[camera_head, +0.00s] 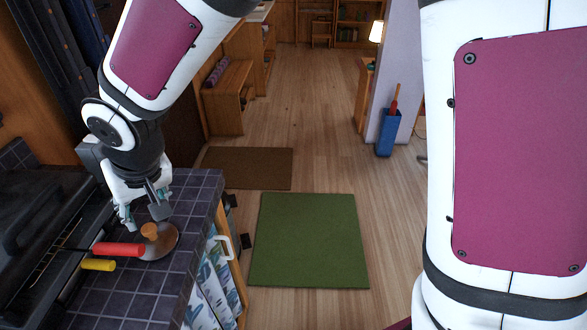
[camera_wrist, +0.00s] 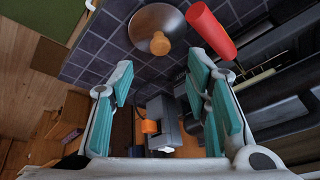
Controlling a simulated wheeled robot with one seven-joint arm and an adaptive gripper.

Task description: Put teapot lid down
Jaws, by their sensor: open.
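The teapot lid (camera_head: 164,243) is a round grey-metal disc with an orange-brown knob on top. It lies on the dark tiled counter (camera_head: 135,283), near the counter's right edge, and it also shows at the top of the wrist view (camera_wrist: 152,22). My gripper (camera_head: 142,216) is above the counter, just behind and left of the lid in the head view. Its teal-padded fingers (camera_wrist: 164,95) are apart with nothing held between them. The lid's knob stands clear of both fingers in the wrist view.
A red handle (camera_head: 118,249) lies close to the lid's left side, with a yellow handle (camera_head: 98,265) nearby. A black stove (camera_head: 30,235) fills the left. Patterned towels (camera_head: 208,283) hang at the counter front. A green mat (camera_head: 308,240) lies on open floor.

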